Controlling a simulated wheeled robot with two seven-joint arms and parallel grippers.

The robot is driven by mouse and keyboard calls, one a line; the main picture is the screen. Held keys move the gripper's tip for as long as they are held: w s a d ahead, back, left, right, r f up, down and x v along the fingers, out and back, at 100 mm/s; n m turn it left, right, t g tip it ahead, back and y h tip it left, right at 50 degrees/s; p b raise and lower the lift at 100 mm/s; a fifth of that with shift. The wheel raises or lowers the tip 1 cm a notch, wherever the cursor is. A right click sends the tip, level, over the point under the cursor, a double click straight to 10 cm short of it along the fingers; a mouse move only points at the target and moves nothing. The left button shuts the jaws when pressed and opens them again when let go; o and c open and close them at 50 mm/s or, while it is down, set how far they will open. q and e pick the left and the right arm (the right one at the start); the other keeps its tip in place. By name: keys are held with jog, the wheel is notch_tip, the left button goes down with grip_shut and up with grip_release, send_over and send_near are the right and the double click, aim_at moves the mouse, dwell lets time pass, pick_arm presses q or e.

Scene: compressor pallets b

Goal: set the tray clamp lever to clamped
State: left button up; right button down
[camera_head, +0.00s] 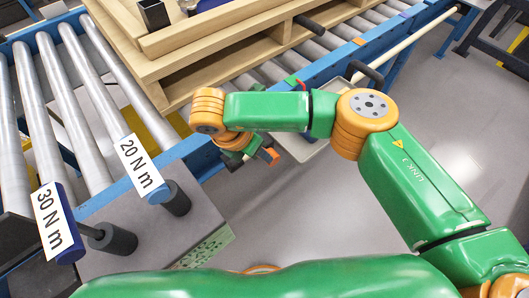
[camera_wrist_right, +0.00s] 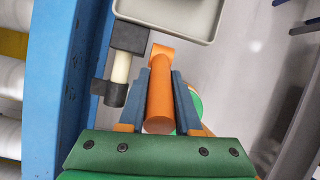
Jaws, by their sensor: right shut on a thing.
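The orange clamp lever (camera_wrist_right: 161,95) shows in the right wrist view as a thick round bar with a squarer far end. My right gripper (camera_wrist_right: 166,78) is shut on it, with one blue-grey finger along each side. The lever's far end lies just below the edge of a light grey tray (camera_wrist_right: 195,17). In the head view my right gripper (camera_head: 248,160) is beside the conveyor's blue rail, mostly hidden by my green and orange arm. The tray (camera_head: 312,150) shows there only in part behind the arm. My left gripper is not in view.
A blue rail (camera_wrist_right: 74,85) runs close on the left in the wrist view, with a dark bracket and pale pin (camera_wrist_right: 121,67) beside the lever. A wooden pallet (camera_head: 180,60) sits on the rollers. Two handles labelled 20 N m (camera_head: 140,165) and 30 N m (camera_head: 54,220) stand front left.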

jog(key=b, duration=0.1)
jog(key=f+t+h+b, duration=0.1)
jog(key=shift+s+a+f+h+b, duration=0.1)
jog(key=shift+s+a+h+b, duration=0.2)
jog(key=shift+a+b, duration=0.1)
pick_arm(q)
jog(key=shift+f+b, duration=0.65)
jog(key=shift+f, duration=1.95)
pick_arm(e)
jog(key=shift+s+a, duration=0.1)
jog(key=shift+h, duration=0.3)
jog(key=c, duration=0.6)
grip_release()
